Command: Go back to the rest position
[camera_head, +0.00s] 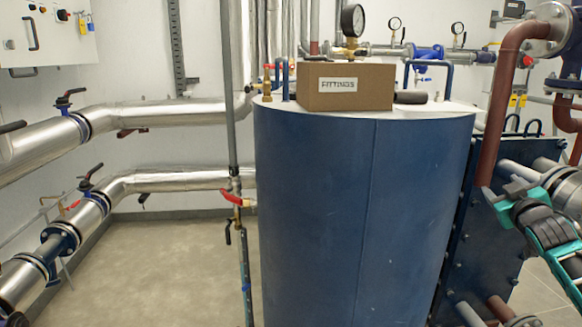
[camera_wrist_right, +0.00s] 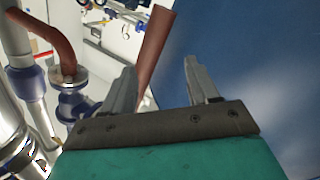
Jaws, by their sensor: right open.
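My right gripper (camera_head: 501,184) is at the right side of the head view, in front of the dark blue plate exchanger and right of the blue tank. In the right wrist view its two grey fingers (camera_wrist_right: 160,72) stand apart with nothing between them. The gripper is open and empty. The teal body of my right arm reaches in from the lower right. My left gripper is not in view.
A blue tank (camera_head: 365,220) stands in the middle. On its top are a cardboard box labelled FITTINGS (camera_head: 345,87) and a pressure gauge (camera_head: 352,20). Red-brown pipe (camera_head: 502,95) runs close to my right gripper. Silver pipes (camera_head: 165,112) line the left. Floor (camera_head: 165,265) is clear at left.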

